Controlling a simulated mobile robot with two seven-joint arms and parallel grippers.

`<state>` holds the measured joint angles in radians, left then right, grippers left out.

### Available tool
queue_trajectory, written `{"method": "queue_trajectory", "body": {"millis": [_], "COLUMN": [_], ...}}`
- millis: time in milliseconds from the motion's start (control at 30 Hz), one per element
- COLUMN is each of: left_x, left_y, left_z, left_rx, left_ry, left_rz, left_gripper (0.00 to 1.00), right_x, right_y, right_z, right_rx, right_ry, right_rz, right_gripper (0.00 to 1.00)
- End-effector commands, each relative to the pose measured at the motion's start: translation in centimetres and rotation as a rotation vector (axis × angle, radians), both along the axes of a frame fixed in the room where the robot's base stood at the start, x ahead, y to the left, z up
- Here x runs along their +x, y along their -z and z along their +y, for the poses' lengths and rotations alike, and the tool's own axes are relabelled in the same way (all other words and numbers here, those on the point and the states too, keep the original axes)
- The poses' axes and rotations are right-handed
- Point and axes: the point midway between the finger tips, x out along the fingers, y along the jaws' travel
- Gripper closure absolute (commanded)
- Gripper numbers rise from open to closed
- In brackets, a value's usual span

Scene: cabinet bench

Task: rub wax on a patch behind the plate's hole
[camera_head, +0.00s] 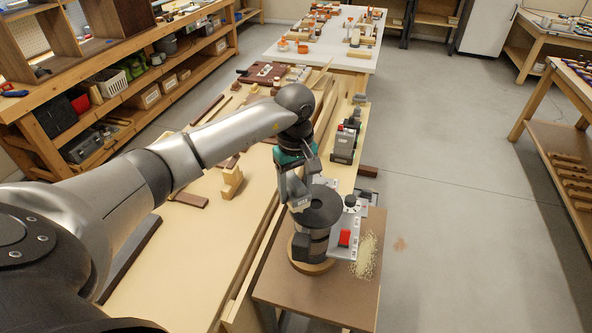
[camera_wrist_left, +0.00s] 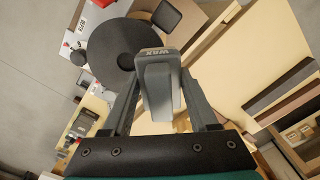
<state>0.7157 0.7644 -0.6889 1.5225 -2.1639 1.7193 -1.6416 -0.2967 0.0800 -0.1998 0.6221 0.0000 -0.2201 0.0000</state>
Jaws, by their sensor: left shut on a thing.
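A dark round plate (camera_head: 322,207) lies flat on top of a machine at the front end of the bench. A small darker spot, which looks like its hole, shows near the middle of the plate in the left wrist view (camera_wrist_left: 125,60). My left gripper (camera_head: 298,194) is over the plate's far left edge, shut on a grey block of wax. The wax block (camera_wrist_left: 157,82) shows between the fingers in the left wrist view, its end marked WAX overlapping the plate's edge. I cannot tell whether it touches the plate. My right gripper is not in view.
A pale panel with a red switch (camera_head: 345,238) is right of the plate. Pale shavings (camera_head: 366,257) lie on the brown stand (camera_head: 345,300). The long bench (camera_head: 180,255) holds wooden pieces. A grey machine (camera_head: 345,142) stands farther back. The floor at right is clear.

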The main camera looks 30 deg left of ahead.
Motion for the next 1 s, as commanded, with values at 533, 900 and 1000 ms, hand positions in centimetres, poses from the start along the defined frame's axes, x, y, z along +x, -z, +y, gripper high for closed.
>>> {"method": "queue_trajectory", "body": {"millis": [533, 900, 1000], "left_x": [-0.2, -0.2, -0.2], "left_y": [-4.1, -4.0, -4.0], "left_z": [0.2, 0.2, 0.2], "left_rx": [-0.001, 0.000, 0.000], "left_ry": [-0.015, -0.015, -0.015], "left_rz": [0.000, -0.001, -0.001], "left_gripper": [0.93, 0.93, 0.93], "right_x": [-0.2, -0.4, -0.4], "right_y": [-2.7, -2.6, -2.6], "right_z": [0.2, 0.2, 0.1], "right_rx": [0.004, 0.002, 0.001], "right_ry": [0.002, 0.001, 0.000], "right_rz": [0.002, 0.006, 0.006], "right_gripper": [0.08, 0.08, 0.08]}}
